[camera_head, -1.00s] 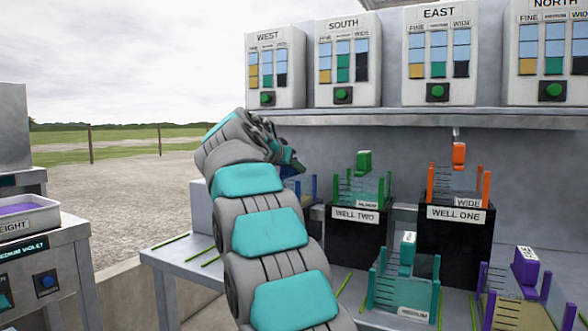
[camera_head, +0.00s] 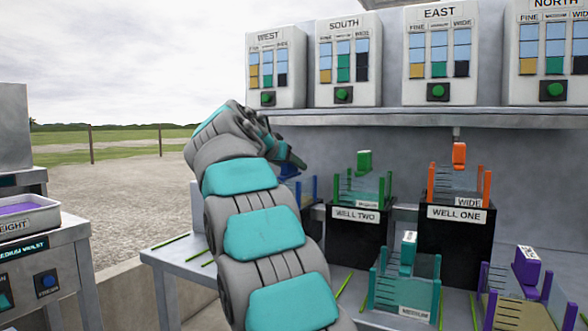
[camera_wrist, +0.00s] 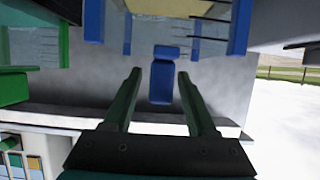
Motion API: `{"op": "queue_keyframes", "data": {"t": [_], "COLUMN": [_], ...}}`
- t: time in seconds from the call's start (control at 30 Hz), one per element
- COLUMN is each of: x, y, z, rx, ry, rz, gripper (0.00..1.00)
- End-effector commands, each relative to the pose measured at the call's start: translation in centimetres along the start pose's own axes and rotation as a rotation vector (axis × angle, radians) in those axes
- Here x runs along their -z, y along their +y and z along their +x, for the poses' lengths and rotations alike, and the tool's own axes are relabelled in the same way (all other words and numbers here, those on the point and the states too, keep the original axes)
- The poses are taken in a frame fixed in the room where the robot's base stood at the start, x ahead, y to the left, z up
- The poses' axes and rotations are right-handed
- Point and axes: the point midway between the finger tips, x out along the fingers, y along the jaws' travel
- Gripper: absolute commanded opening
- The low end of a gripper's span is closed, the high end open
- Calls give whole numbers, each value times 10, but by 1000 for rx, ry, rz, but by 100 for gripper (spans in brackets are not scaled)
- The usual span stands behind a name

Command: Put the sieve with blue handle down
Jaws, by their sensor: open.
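My gripper (camera_wrist: 158,78) is open. Its two dark green fingers lie on either side of the handle in that view, with a gap on each side; the depth between them is hard to tell. In the head view my gripper (camera_head: 298,160) is above the blue frame.
A green sieve (camera_head: 364,161) is on the WELL TWO block (camera_head: 357,232) and an orange one (camera_head: 459,156) on WELL ONE (camera_head: 455,240). Teal (camera_head: 408,248) and purple (camera_head: 527,266) sieves stand in front. A shelf (camera_head: 400,118) with control boxes runs above.

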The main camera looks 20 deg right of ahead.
Motion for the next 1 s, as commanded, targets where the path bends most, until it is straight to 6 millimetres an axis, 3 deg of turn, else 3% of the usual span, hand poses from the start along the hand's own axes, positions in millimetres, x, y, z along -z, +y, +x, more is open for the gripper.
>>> {"op": "queue_keyframes", "data": {"t": [0.3, 0.43, 0.6, 1.0], "x": [0, -1, -1, -1], "y": [-1, 0, -1, 0], "z": [-66, -85, -94, -94], "rx": [2, -2, -1, -1], "ry": [3, -1, -1, -1], "rz": [-1, -1, -3, -2], "gripper": [57, 57, 57, 57]}}
